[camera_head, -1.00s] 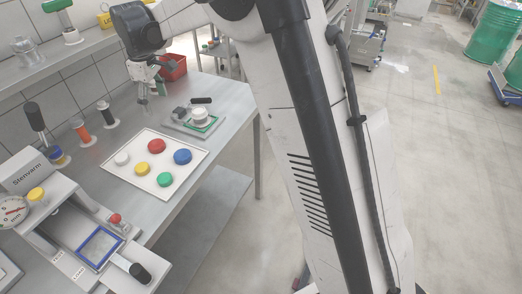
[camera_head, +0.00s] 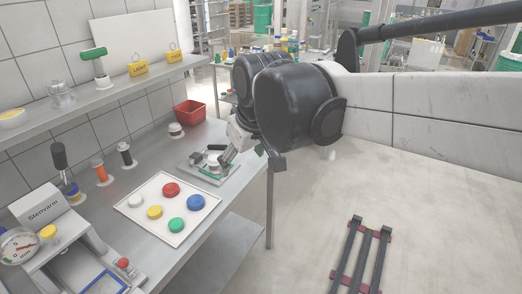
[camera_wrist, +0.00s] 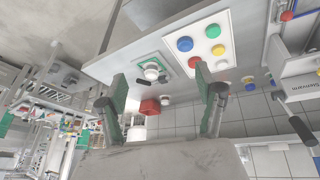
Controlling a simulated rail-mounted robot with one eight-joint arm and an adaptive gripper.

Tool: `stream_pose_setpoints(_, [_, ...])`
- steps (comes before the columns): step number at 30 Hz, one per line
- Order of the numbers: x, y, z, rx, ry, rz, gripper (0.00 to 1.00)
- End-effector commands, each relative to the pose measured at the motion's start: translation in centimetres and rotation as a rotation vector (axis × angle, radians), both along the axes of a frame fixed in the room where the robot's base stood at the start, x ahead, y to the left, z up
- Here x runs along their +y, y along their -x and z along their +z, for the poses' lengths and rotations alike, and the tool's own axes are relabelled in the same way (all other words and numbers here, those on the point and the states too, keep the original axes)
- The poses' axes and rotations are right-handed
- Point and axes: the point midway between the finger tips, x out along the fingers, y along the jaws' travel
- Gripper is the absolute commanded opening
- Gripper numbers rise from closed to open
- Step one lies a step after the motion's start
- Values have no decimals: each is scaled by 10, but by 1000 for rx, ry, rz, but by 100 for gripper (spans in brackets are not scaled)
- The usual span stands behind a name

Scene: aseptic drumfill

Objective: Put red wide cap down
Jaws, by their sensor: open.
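The red wide cap (camera_head: 171,189) lies on the white tray (camera_head: 130,212), among white, yellow, green and blue caps. In the wrist view the red cap (camera_wrist: 194,61) is partly behind the right finger. My gripper (camera_wrist: 161,88) is open, its green-padded fingers wide apart with nothing between them. In the head view my gripper (camera_head: 243,155) is at the bench's right edge, beside the small fixture (camera_head: 190,168), and my arm partly hides it. A white round piece (camera_wrist: 152,72) sits on that fixture and appears beyond the fingers in the wrist view.
A red bin (camera_head: 189,112) and a white round piece (camera_head: 176,130) stand at the bench's back. Orange (camera_head: 101,172) and black (camera_head: 126,155) upright items line the wall side. A gauge (camera_head: 18,245) and press stand front left.

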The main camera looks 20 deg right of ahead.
Motion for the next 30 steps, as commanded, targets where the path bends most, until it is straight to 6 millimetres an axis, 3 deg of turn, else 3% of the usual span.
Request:
stream_pose_setpoints(1, [-6, 17, -4, -16, -11, -30, 68])
stream_pose_setpoints(6, [-20, 60, -20, -74, -52, -127, 68])
stream_pose_setpoints(13, [-33, 103, -45, -140, -101, -232, 68])
stream_pose_setpoints(18, [-37, 116, -55, -163, -119, -269, 68])
stream_pose_setpoints(30, [-37, 117, -60, -167, -122, -274, 68])
